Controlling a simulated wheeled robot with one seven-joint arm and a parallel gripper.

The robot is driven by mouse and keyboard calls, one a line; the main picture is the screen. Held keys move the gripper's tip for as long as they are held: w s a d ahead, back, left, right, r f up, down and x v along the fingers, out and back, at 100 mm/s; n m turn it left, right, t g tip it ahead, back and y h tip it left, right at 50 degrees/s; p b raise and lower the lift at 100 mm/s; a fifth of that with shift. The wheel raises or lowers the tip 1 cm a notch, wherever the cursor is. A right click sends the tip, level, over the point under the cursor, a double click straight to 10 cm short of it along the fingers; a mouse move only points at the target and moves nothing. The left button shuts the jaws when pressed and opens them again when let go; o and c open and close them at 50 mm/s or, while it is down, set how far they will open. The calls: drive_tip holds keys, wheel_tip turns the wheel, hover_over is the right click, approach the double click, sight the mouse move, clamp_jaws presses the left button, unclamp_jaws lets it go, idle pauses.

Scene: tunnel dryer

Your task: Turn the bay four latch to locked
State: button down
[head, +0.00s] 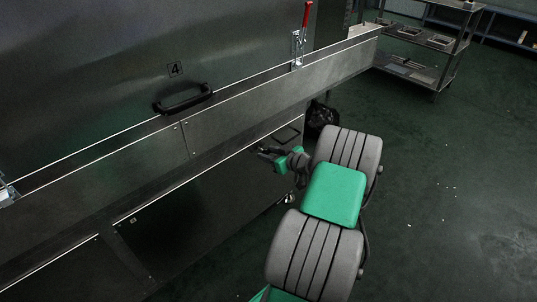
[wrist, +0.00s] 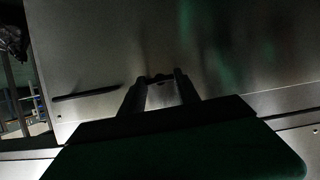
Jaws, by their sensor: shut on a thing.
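My gripper (head: 264,152) is at the lower steel panel (head: 205,215), below and right of the door marked 4 (head: 174,69). In the wrist view its two fingers (wrist: 160,82) are shut on a small dark piece (wrist: 158,77) against the panel face. This may be the bay four latch; its shape and turn angle are mostly hidden by the fingers. A red-handled toggle clamp (head: 303,38) stands upright on the ledge to the right of the door. I cannot read any locked mark.
A black bar handle (head: 183,100) is on the door. A dark slim handle (head: 288,135) lies right of my gripper, also in the wrist view (wrist: 88,93). A black bag (head: 321,116) is behind my arm. A metal trolley (head: 440,62) stands at the back right; floor between is open.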

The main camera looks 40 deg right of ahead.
idle(0.3)
drive_tip(key=c, duration=0.9)
unclamp_jaws()
drive_tip(key=shift+s+r, duration=0.25)
drive_tip(key=shift+s, duration=0.15)
drive_tip(key=p+v, duration=0.2)
drive_tip(key=v, duration=0.4)
drive_tip(key=shift+s+r, duration=0.1)
drive_tip(key=shift+s, duration=0.3)
